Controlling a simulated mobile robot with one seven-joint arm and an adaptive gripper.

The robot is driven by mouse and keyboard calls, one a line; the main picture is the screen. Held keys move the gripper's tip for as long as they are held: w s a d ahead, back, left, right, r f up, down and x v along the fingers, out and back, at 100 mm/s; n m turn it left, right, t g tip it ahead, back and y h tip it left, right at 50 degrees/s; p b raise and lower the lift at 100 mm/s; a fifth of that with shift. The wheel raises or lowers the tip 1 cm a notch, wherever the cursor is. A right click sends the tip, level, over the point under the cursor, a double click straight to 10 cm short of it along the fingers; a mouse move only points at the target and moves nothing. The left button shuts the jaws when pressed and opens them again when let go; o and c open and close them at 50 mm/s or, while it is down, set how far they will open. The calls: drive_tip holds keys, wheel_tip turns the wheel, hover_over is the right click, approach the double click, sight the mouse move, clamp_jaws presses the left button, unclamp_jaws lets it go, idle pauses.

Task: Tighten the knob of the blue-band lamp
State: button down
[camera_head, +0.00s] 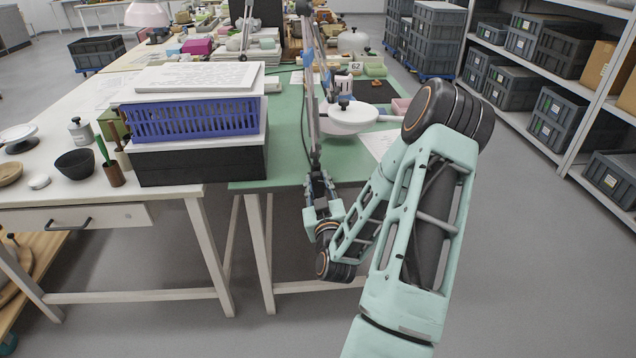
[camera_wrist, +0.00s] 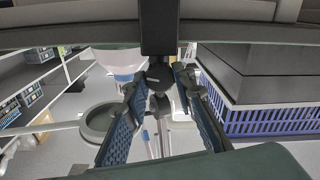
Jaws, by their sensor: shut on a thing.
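The lamp stands at the near edge of the green table, with a pale upright arm (camera_head: 313,105) and a wide white shade (camera_head: 348,121) to its right. In the wrist view a white lamp shade with a blue band (camera_wrist: 124,76) shows left of the fingers. My gripper (camera_head: 319,183) is low on the lamp's arm, just at the table's front edge. In the wrist view its two fingers (camera_wrist: 160,82) close on a small dark knob (camera_wrist: 159,104) at the lamp's joint. The fingers hide part of the knob, and its tightness cannot be told.
A purple basket (camera_head: 192,119) sits among stacked boxes left of the lamp, close to my gripper. The green table (camera_head: 285,165) carries papers and small items farther back. Shelves with grey crates (camera_head: 560,115) stand at the right. Open floor lies in front.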

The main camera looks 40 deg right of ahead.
sight(317, 143)
drive_tip(key=shift+m, duration=0.3)
drive_tip(key=m+b, duration=0.1)
drive_tip(key=m, duration=0.1)
drive_tip(key=shift+f+m+b, duration=0.1)
drive_tip(key=shift+m+b, duration=0.2)
drive_tip(key=shift+b, duration=0.1)
drive_tip(key=shift+m+b, duration=0.55)
drive_tip(key=shift+m, duration=0.85)
drive_tip(key=c, duration=1.6)
unclamp_jaws()
drive_tip(key=shift+r, duration=0.2)
drive_tip(key=shift+r, duration=4.9)
